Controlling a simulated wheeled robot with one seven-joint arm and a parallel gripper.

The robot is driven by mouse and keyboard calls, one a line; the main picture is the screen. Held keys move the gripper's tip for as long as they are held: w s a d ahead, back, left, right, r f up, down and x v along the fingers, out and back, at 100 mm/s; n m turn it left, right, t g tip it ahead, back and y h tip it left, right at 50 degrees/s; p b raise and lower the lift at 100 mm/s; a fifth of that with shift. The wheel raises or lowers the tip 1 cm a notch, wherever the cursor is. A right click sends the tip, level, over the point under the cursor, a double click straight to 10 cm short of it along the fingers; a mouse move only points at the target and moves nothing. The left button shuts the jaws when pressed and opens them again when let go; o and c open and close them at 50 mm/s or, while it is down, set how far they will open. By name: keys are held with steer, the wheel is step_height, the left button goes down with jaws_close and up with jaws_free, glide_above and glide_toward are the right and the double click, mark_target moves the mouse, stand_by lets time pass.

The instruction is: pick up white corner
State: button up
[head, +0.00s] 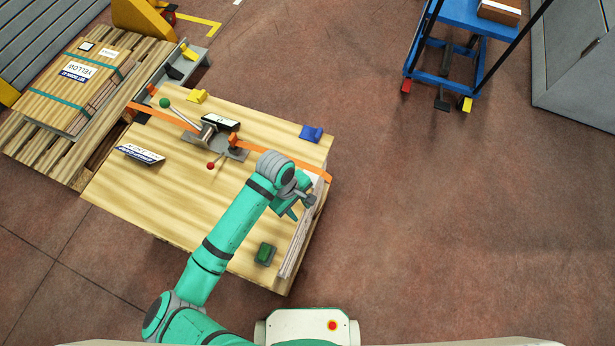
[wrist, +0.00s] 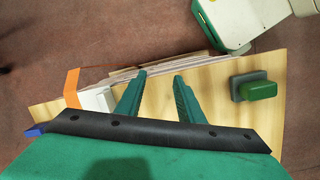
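A white corner (wrist: 97,100) sits at the edge of the wooden top, beside the orange strap, at the left in the wrist view. In the head view only a small pale part of the white corner (head: 314,179) shows past my arm. My gripper (wrist: 158,74) is open and empty, its two green fingers apart above the edge of the wooden top. The white corner lies just left of the left finger in the wrist view, outside the gap. In the head view my gripper (head: 297,207) is over the right edge of the load.
A green corner (head: 265,253), a blue corner (head: 312,132) and a yellow corner (head: 197,96) lie on the wooden top (head: 165,205). A strapping tool (head: 222,138) with an orange strap (head: 282,158) stands across it. A blue cart (head: 460,75) stands at the upper right; the floor between is clear.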

steer(key=w+r+n+y, duration=0.1)
steer(key=w+r+n, duration=0.3)
steer(key=w+r, duration=0.6)
steer(key=f, duration=0.4)
steer(key=d+f, duration=0.1)
steer(key=f, duration=0.3)
steer(key=w+d+f, duration=0.1)
steer(key=f, duration=0.3)
steer(key=shift+w+d, duration=0.1)
steer(key=shift+d, duration=0.05)
steer(key=shift+w, duration=0.1)
jaws_close()
